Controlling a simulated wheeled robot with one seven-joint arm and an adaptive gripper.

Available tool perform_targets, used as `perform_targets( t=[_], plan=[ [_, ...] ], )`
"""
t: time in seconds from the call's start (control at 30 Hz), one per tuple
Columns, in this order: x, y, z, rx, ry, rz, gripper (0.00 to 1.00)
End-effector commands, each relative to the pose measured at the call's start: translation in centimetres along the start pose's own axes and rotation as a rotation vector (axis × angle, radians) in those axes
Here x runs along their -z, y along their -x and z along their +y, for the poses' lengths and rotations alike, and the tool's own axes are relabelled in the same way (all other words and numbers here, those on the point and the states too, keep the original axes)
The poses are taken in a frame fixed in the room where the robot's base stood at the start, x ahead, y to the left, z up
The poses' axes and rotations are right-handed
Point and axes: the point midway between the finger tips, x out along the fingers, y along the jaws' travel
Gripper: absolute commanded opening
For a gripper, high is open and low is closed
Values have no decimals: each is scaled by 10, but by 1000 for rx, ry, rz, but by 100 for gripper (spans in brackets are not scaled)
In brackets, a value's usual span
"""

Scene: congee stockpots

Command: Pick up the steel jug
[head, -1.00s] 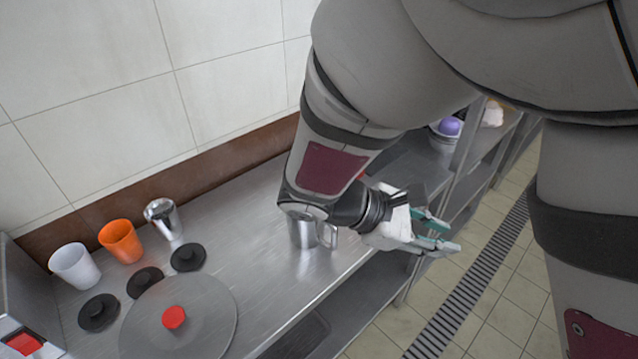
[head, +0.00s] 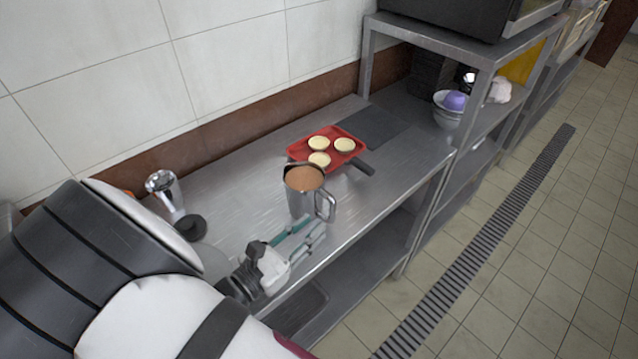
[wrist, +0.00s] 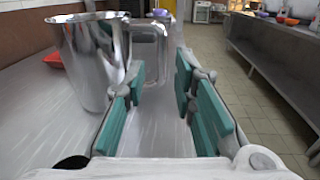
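The steel jug (head: 304,200) stands upright on the steel counter, filled with something orange-brown, its handle toward the right. My gripper (head: 305,236) is low over the counter in front of the jug, its green-padded fingers pointing toward the jug's handle side. In the wrist view the jug (wrist: 90,60) is close at the left, with its handle (wrist: 150,52) ahead of the fingers. My gripper (wrist: 162,100) is open there, with nothing between its fingers. The left finger overlaps the jug in the picture; I cannot tell whether it touches.
A red tray (head: 350,158) with 3 pale round pieces lies behind the jug. A steel cup (head: 163,188) and a black lid (head: 191,227) are at the left. The counter's front edge and a shelf unit (head: 452,150) lie to the right.

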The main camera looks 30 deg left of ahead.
Motion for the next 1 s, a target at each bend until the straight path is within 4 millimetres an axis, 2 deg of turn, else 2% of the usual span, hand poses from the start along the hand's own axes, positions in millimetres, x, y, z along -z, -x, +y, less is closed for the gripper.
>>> perform_targets(
  t=[0.1, 0.23, 0.53, 0.8, 1.0],
  plan=[
    [22, 0, -1, 1, 3, 0, 25],
    [20, -18, -1, 4, -1, 0, 25],
    [20, -35, -1, 4, -1, 1, 25],
    [20, -71, -1, 5, 0, 0, 25],
    [21, -76, 0, 1, -1, 2, 25]
  ],
)
